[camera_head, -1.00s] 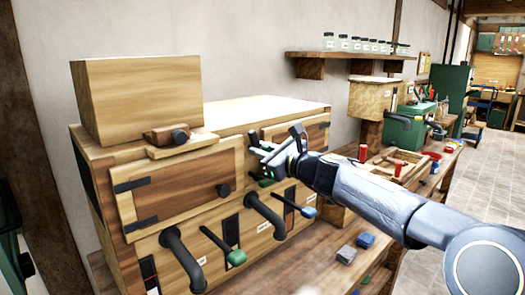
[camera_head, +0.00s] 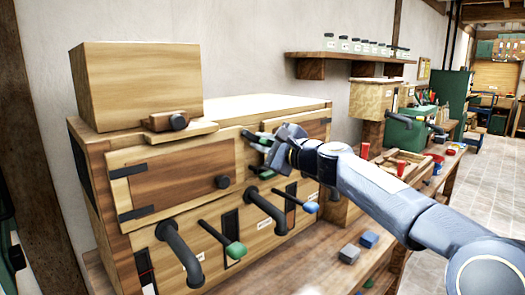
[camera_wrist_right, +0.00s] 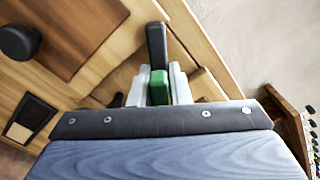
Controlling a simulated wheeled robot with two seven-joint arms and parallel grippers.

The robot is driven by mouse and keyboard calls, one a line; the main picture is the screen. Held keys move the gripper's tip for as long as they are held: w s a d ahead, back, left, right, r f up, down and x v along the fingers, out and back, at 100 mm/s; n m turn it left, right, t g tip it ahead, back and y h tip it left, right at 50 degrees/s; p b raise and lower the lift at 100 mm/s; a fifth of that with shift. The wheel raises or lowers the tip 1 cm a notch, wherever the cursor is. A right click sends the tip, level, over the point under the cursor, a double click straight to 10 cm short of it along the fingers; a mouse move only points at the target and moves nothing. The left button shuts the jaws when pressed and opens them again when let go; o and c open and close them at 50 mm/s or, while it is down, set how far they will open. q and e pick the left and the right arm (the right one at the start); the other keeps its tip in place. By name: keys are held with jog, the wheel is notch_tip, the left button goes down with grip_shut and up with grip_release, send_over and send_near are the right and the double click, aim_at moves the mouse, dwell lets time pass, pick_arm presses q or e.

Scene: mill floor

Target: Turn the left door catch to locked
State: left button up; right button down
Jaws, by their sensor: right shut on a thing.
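The left door (camera_head: 165,187) is a brown panel in a pale frame on the wooden cabinet, with black hinges on its left and a round black knob (camera_head: 221,181). The catch (camera_head: 250,136) is a dark bar with a green part, to the right of this door and near the cabinet top. My right gripper (camera_head: 266,146) is at the catch. In the right wrist view its pale fingers are shut on the green part of the catch (camera_wrist_right: 158,84), and the dark bar (camera_wrist_right: 156,45) sticks out beyond them. My fingers hide part of the catch. My left gripper is not in view.
Below the doors, curved black pipes, a green-tipped lever (camera_head: 235,250) and a blue-tipped lever (camera_head: 310,207) stick out. A wooden box (camera_head: 137,88) stands on the cabinet top. Loose blocks (camera_head: 349,254) lie on the bench at the lower right. A jar shelf (camera_head: 350,56) hangs behind.

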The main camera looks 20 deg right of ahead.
jog(key=n+b, duration=0.2)
jog(key=n, duration=0.1)
jog(key=shift+f+n, duration=0.3)
jog(key=shift+n+b, duration=1.1)
jog(key=shift+n, duration=0.6)
jog(key=c, duration=1.4)
grip_release()
jog(key=shift+r, duration=0.1)
jog(key=shift+c, duration=0.2)
jog(key=b+v, duration=0.1)
jog(key=v, duration=0.6)
jog(key=shift+s+b, duration=0.35)
jog(key=shift+s, duration=0.05)
jog(key=shift+d, duration=0.1)
